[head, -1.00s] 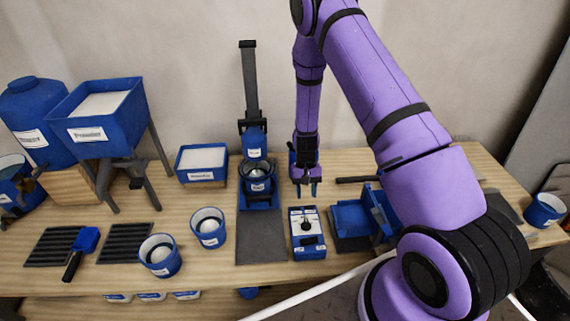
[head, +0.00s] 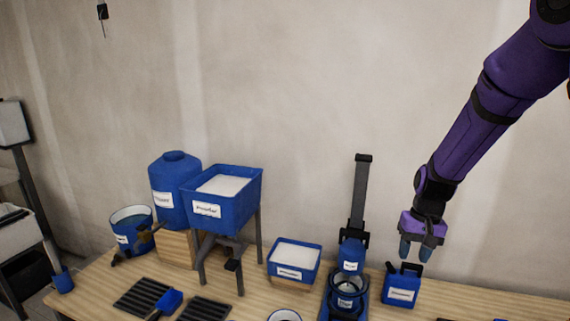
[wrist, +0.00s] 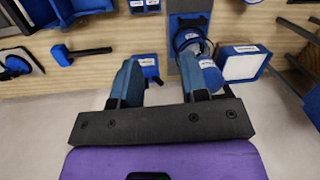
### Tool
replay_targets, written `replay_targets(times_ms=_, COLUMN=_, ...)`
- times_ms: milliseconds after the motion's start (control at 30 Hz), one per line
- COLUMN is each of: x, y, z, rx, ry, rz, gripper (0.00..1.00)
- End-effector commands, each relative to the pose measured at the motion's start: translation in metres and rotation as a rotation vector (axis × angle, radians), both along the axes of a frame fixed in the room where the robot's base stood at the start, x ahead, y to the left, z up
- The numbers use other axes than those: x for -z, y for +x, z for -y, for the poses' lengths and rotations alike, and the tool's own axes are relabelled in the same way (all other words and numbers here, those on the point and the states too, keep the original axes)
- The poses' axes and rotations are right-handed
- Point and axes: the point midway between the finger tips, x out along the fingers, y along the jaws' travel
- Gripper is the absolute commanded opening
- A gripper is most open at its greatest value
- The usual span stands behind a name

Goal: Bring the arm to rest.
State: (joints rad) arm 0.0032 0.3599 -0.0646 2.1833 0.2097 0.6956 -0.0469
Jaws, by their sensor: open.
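My gripper (head: 416,252) hangs from my purple arm at the right of the head view, fingers pointing down. It is in front of the wall and just above a blue labelled container with a dark handle (head: 402,287). In the wrist view my gripper (wrist: 167,78) shows two blue-grey fingers spread apart with nothing held between them. Whether the fingers touch anything is not clear, but I see no contact.
The wooden bench (head: 460,302) holds a blue hopper (head: 240,205), a blue tank (head: 172,195), a powder tray (head: 296,256), and a mixer stand (head: 361,190) left of my gripper. Black ribbed mats (head: 142,297) lie at the front left.

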Motion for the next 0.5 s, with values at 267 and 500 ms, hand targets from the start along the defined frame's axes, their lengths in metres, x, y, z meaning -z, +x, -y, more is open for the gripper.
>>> replay_targets(times_ms=267, x=-0.087, y=-0.038, z=-0.005, rx=-0.042, ry=-0.011, rz=0.124, gripper=0.40)
replay_targets(times_ms=500, x=-0.145, y=-0.082, z=-0.008, rx=-0.077, ry=-0.031, rz=0.225, gripper=0.40)
